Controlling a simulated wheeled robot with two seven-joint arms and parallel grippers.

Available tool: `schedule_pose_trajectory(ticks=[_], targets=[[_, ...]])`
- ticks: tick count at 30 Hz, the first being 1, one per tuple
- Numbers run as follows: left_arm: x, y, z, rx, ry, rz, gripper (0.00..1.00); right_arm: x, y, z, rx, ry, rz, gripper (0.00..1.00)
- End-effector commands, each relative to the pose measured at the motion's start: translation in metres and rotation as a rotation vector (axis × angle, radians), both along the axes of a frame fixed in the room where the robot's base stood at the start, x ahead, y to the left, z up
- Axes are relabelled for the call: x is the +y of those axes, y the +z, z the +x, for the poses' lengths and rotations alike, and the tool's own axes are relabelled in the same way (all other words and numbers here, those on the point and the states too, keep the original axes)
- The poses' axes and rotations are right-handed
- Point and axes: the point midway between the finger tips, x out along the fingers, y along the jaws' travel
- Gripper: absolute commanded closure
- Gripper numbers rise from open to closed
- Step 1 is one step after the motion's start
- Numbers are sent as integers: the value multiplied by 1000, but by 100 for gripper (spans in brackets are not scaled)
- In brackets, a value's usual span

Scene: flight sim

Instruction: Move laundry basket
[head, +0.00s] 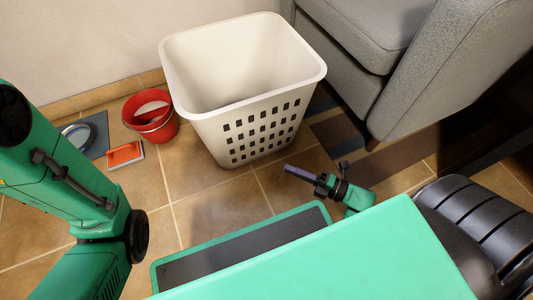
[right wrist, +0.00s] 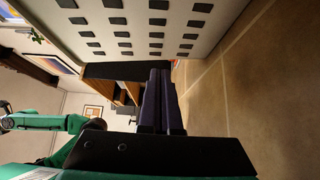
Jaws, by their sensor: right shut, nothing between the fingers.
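The laundry basket (head: 245,85) is tall, white and empty, with dark slots in its side. It stands upright on the tiled floor against the sofa and near the wall. My right gripper (head: 290,170) is low in front of the basket, apart from it, with its fingers closed together and nothing in them. In the right wrist view the closed fingers (right wrist: 160,100) point along the slotted basket wall (right wrist: 150,30). My left arm shows at the left of the head view, but its gripper is out of the picture.
A red bucket (head: 151,115), an orange-and-white brush (head: 125,155) and a grey-blue square item (head: 84,136) lie left of the basket. A grey sofa (head: 420,60) and striped rug (head: 345,140) are on the right. Floor tiles (head: 215,215) in front of the basket are clear.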

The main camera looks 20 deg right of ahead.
Motion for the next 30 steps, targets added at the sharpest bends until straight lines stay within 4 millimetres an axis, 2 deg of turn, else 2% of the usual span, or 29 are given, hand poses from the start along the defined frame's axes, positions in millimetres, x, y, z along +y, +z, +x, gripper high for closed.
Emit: schedule_pose_trajectory(ticks=[11,15,18,30], targets=[[0,-40,-2,-5,1,1,0,57,-5,60,-1,-1,3,100],[0,-56,-6,-17,3,1,0,56,-6,85,-2,-1,-2,100],[-1,-60,-9,-26,6,1,0,55,-4,95,1,-1,-1,100],[0,-56,-15,-45,12,1,0,55,0,99,4,-3,0,100]])
